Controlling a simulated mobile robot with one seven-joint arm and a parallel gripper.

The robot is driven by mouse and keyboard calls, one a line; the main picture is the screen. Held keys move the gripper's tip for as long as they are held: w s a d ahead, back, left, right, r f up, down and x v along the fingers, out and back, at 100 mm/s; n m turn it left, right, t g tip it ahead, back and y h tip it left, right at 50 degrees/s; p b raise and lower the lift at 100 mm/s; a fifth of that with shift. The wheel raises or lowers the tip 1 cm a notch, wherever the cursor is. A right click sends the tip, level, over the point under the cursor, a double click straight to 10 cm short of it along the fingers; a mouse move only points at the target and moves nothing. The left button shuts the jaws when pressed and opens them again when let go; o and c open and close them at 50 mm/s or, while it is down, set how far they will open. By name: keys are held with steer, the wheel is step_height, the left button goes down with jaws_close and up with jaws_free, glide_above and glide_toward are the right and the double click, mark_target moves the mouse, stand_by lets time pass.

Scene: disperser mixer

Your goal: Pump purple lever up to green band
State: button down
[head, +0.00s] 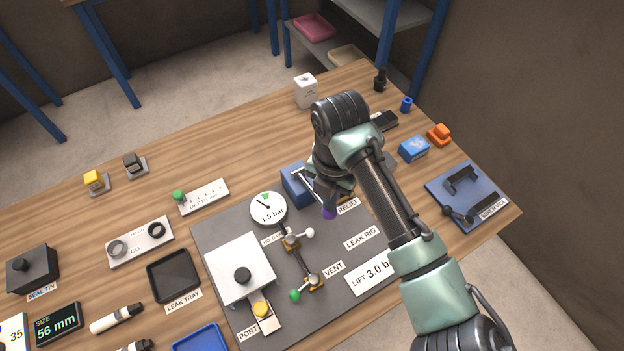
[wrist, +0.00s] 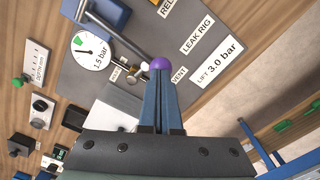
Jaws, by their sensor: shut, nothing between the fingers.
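The purple lever knob (head: 329,213) sits on a metal rod running out from a blue pump block (head: 297,184). In the wrist view the knob (wrist: 160,64) is right at the tips of my blue fingers, and its rod slants up-left. My gripper (wrist: 161,73) is shut and empty; its tips look against or very close to the knob, contact unclear. In the head view my wrist covers part of the lever. The round gauge (head: 268,209) reads 1.5 bar. Its green band is at the top, and the dark needle points up-left, outside the band.
The grey leak rig board (head: 222,225) holds a white box (head: 240,268), a white-knobbed valve (head: 292,242) and a green-knobbed vent valve (head: 312,281). A sign (head: 372,274) reads "LIFT 3.0 bar". A blue bench fixture (head: 470,195) stands at the right.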

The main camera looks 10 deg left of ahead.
steer(key=shift+f, duration=0.15)
step_height(320, 180, down, 4)
steer(key=b, duration=0.3)
steer(key=shift+r, duration=0.25)
steer(key=shift+r+p, duration=1.65)
steer(key=shift+r, duration=0.3)
step_height(320, 180, up, 6)
steer(key=p, duration=0.5)
